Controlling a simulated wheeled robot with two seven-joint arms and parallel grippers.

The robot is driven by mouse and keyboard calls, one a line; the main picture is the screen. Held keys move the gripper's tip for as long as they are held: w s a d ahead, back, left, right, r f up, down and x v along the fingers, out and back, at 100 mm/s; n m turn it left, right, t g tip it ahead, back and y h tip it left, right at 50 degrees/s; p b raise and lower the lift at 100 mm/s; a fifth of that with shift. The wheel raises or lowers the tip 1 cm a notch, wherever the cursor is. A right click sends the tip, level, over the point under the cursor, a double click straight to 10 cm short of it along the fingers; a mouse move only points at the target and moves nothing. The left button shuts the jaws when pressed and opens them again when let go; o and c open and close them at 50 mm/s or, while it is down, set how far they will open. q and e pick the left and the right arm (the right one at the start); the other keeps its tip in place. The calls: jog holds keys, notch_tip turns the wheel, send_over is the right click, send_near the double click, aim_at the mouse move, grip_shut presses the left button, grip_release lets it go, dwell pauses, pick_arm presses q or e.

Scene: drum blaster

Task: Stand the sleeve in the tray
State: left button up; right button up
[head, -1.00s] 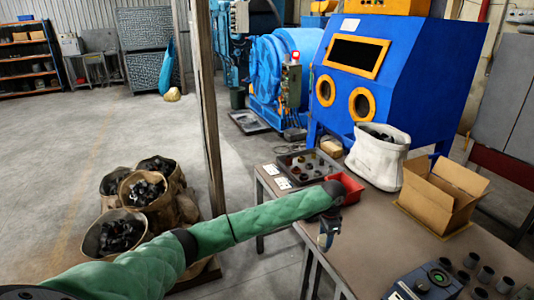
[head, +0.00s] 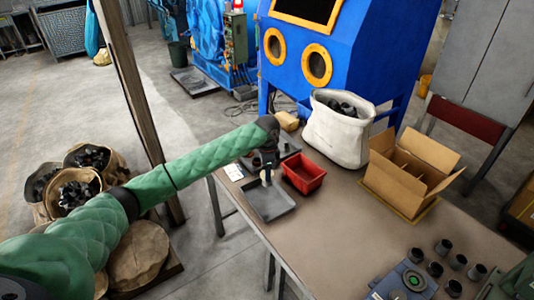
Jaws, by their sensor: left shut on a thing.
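My left gripper (head: 266,178) comes in from the left and points down over the back part of a shallow grey tray (head: 272,212) at the table's left edge. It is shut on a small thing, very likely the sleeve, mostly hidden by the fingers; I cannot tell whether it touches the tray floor. The visible front of the tray is bare. Several dark sleeves (head: 443,247) stand on the table at the lower right. My right gripper is out of view.
A red bin (head: 304,174) stands just right of the grey tray. Farther right are a white sack (head: 335,135) of dark parts and an open cardboard box (head: 400,182). A device with a green button (head: 405,285) sits at the front. The middle of the table is clear.

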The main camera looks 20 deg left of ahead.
pick_arm(q)
notch_tip(320, 180, up, 4)
jog(key=m+p, duration=0.3)
jog(key=shift+w+r, duration=0.15)
jog(key=shift+r, duration=0.15)
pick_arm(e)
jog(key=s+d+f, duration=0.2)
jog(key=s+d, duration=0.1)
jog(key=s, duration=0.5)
pick_arm(q)
jog(key=shift+f+b, duration=1.3)
jog(key=shift+f, duration=0.1)
notch_tip(320, 180, down, 3)
jog(key=shift+r+b, duration=0.15)
jog(key=shift+b, duration=1.05)
jog(key=shift+f+b, duration=1.95)
jog(key=shift+f, duration=2.2)
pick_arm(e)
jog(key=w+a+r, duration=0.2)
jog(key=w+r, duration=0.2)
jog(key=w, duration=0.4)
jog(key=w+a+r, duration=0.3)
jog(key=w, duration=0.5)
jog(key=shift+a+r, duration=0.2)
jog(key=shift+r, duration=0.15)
